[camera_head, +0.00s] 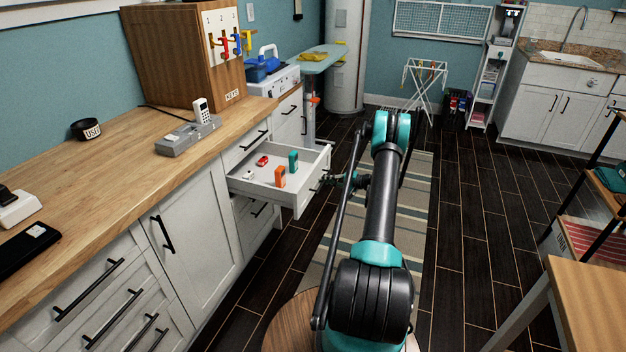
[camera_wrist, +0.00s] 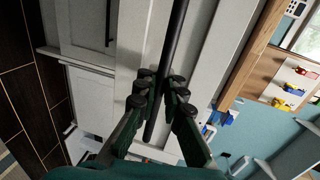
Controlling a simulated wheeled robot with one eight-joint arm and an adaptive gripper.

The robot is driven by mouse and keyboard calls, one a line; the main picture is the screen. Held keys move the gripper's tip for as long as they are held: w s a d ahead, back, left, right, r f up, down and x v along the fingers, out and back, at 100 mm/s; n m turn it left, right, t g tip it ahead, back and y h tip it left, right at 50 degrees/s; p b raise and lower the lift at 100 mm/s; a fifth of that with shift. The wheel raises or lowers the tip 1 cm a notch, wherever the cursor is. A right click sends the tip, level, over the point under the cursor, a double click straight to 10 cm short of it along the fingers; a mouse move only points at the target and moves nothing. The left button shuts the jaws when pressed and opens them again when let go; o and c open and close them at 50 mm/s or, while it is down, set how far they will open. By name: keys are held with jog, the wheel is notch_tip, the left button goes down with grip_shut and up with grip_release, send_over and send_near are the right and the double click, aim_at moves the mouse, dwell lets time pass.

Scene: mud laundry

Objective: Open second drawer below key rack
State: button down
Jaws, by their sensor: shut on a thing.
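The key rack (camera_head: 222,48) is a white panel with coloured keys on the side of the wooden cabinet on the counter; it also shows in the wrist view (camera_wrist: 291,76). Below it, the second white drawer (camera_head: 262,189) stands pulled well out over the floor. It holds a red item (camera_head: 262,161), an orange item (camera_head: 280,176), a teal item (camera_head: 293,161) and small white ones. My gripper (camera_head: 328,181) is at the drawer's front. In the wrist view its fingers (camera_wrist: 160,88) are shut around the long black handle (camera_wrist: 172,50).
The top drawer (camera_head: 246,147) above is shut. The wooden counter (camera_head: 110,185) runs along the left. A striped rug (camera_head: 415,215) and dark floor lie right of the drawer. A wooden table (camera_head: 590,300) stands at lower right.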

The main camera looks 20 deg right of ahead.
jog(key=f+v, duration=0.1)
jog(key=v, duration=0.8)
jog(key=shift+d+f, duration=0.2)
jog(key=shift+f, duration=0.15)
jog(key=shift+s, duration=0.1)
jog(key=c, duration=1.6)
grip_release()
jog(key=v, duration=1.2)
